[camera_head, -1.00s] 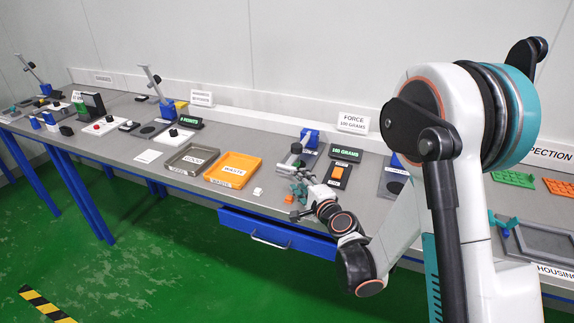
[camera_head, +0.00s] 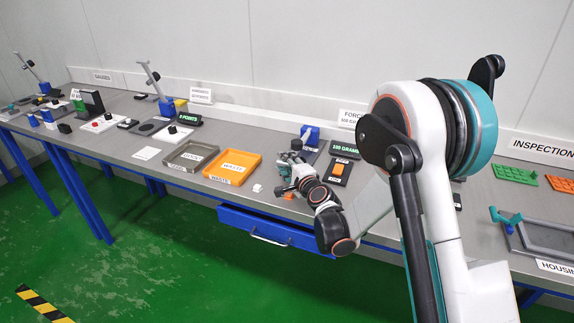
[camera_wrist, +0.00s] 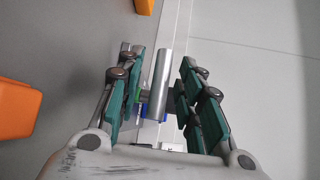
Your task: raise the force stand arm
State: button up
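The force stand (camera_head: 310,134) is a blue post on a dark base near the back of the bench, in front of the FORCE sign. Its grey arm end shows in the head view (camera_head: 296,145) just beyond my gripper. In the wrist view a grey metal cylinder (camera_wrist: 160,80), which looks like the stand's arm, lies between the green finger pads. My gripper (camera_wrist: 163,90) is open, with a gap on each side of the cylinder. In the head view my gripper (camera_head: 283,172) is low in front of the stand and partly hides it.
A green "100 GRAMS" display (camera_head: 344,149) and a black box with an orange switch (camera_head: 338,170) stand to the right. The orange WASTE tray (camera_head: 233,166) and grey tray (camera_head: 191,155) are to the left. A small white block (camera_head: 257,188) lies near the front edge.

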grip_shut()
jog(key=shift+r+p, duration=0.3)
